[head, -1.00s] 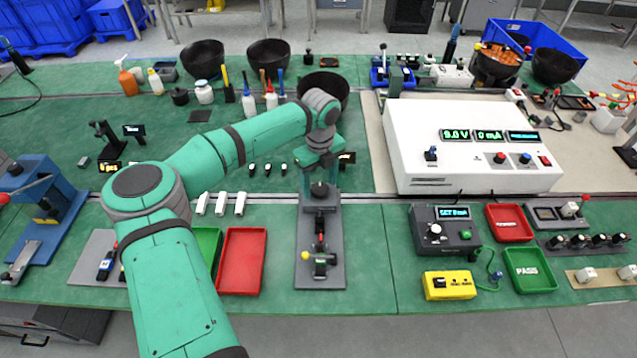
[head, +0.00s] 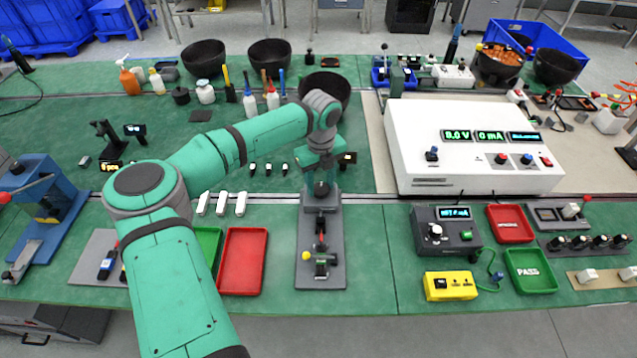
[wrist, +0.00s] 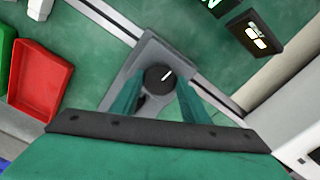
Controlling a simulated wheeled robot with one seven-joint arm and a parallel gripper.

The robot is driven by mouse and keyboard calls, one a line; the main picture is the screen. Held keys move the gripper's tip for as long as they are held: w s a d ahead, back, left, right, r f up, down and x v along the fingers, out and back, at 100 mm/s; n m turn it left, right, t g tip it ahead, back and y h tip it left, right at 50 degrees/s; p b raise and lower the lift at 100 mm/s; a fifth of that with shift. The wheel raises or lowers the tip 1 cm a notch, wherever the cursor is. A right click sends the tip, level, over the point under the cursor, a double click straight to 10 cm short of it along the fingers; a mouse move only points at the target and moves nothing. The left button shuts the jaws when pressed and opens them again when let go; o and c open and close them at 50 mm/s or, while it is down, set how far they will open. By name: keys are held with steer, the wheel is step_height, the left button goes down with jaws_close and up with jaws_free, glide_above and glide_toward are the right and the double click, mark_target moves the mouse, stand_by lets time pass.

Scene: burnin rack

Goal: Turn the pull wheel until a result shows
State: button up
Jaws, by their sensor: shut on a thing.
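The pull wheel is a round black knob (wrist: 159,79) with a white mark. It sits on a grey fixture, which shows in the head view as a long grey base plate (head: 335,268). In the wrist view the white mark points up and to the right. My gripper (wrist: 158,84) has its two green fingers on either side of the knob and is shut on it. In the head view my gripper (head: 321,185) points down at the far end of the fixture, and the knob is partly hidden between its fingers. A small display (head: 348,158) stands behind the gripper; its text is too small to read.
A red tray (head: 243,262) and a partly hidden green tray lie left of the fixture. White pieces (head: 221,204) lie behind them. A grey meter box (head: 446,230) and a yellow box (head: 450,286) stand to the right. Bare green mat lies between the fixture and these boxes.

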steer(key=m, duration=0.3)
steer(key=shift+d, duration=0.1)
steer(key=m, duration=0.5)
steer(key=shift+m, duration=0.4)
steer(key=m, duration=0.3)
steer(key=shift+m, duration=0.3)
steer(key=m, duration=0.3)
steer(key=shift+m, duration=1.1)
steer(key=shift+s, duration=0.1)
